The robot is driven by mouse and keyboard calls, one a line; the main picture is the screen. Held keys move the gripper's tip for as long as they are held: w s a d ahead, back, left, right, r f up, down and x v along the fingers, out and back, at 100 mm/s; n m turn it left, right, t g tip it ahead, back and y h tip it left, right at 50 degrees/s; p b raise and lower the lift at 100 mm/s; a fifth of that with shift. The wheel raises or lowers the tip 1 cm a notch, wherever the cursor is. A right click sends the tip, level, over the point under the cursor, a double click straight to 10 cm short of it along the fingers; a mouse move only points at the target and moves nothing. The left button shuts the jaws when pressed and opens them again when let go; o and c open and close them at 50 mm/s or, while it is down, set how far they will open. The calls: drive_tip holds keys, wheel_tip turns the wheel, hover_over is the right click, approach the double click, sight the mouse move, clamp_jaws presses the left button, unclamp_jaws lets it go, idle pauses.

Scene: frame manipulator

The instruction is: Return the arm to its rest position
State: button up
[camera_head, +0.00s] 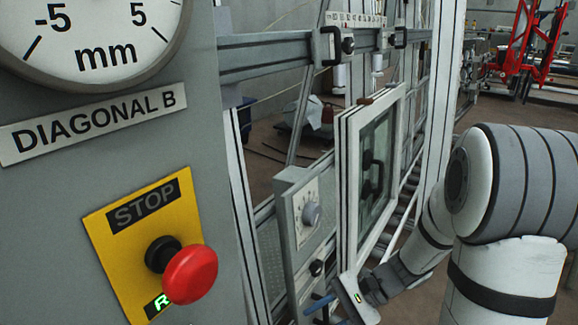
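My arm fills the lower right, white with grey joint covers, bent from the right edge down toward the bottom middle. My gripper (352,300) is low in the picture, just below the lower corner of a white-framed window unit (348,180). The bottom edge partly cuts off the gripper, and its fingers are too small and dark to tell open from shut. I cannot tell whether it touches the frame. A small blue bar (318,305) shows just left of it.
A grey panel at left carries a dial (90,40), a "DIAGONAL B" label (95,125) and a red stop button (190,274) on a yellow plate. A control box with a knob (311,214) stands beside the window. A rail (270,58) crosses above. Red machinery (525,50) is far back.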

drive_tip(key=s+d+r+n+t+h+p, duration=0.2)
drive_tip(key=s+d+r+n+h+p, duration=0.1)
drive_tip(key=r, duration=0.7)
drive_tip(key=s+d+r+n+t+h+p, duration=0.2)
drive_tip(key=d+r+n+h+p, duration=0.3)
drive_tip(key=r, duration=0.5)
drive_tip(key=s+n+h+p, duration=0.1)
drive_tip(key=h+p, duration=0.1)
drive_tip(key=h, duration=0.1)
drive_tip(key=shift+s+d+r+t, duration=0.15)
drive_tip(key=shift+s+r+t, duration=0.05)
drive_tip(key=shift+r+t, duration=0.2)
